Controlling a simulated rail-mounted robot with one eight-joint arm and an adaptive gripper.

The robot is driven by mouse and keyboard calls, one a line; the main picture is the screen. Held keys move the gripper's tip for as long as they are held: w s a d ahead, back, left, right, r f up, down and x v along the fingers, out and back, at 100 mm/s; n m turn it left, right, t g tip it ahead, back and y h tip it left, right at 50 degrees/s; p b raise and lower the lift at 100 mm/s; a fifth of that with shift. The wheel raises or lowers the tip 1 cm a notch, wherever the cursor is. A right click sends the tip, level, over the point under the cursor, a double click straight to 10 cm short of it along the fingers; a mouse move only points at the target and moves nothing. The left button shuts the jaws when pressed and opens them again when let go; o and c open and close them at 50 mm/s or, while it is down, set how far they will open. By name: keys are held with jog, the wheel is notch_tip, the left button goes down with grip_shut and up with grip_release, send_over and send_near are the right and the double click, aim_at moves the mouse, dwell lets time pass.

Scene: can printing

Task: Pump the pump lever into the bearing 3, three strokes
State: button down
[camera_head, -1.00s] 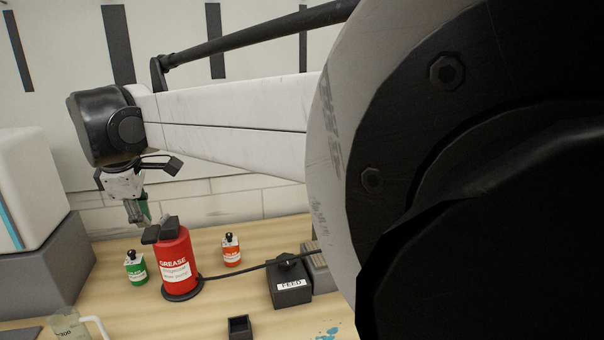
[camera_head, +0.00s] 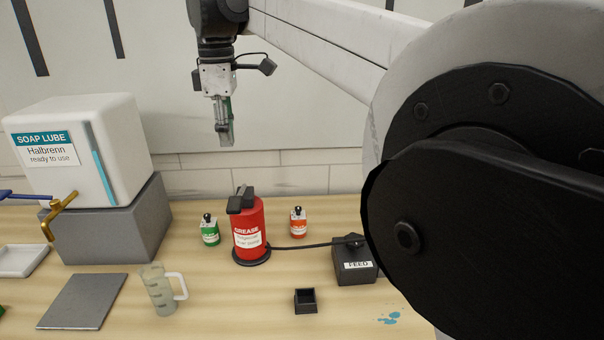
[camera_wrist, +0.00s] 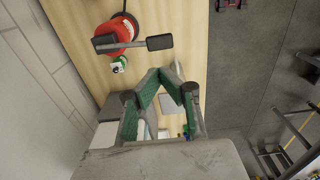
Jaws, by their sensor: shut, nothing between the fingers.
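The red grease pump (camera_head: 248,232) stands upright on the wooden bench, with its black pump lever (camera_head: 240,199) on top. The lever also shows in the wrist view (camera_wrist: 158,43), reaching across the red body. My gripper (camera_head: 226,140) hangs fingers down in the air, above and slightly left of the lever in the head view, and apart from it. In the wrist view its green-padded fingers (camera_wrist: 161,74) come together with nothing between them. A black hose runs from the pump to a dark box marked FEED (camera_head: 356,266). I cannot make out a bearing marked 3.
A green bottle (camera_head: 209,232) and an orange-red bottle (camera_head: 298,224) flank the pump. A measuring jug (camera_head: 158,292), a grey plate (camera_head: 84,301) and a small black open box (camera_head: 305,301) are in front. The soap lube tank (camera_head: 105,150) stands left. My arm hides the right side.

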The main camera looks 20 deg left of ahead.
aim_at(236, 202)
notch_tip(236, 202, down, 14)
jog(key=shift+p, duration=0.65)
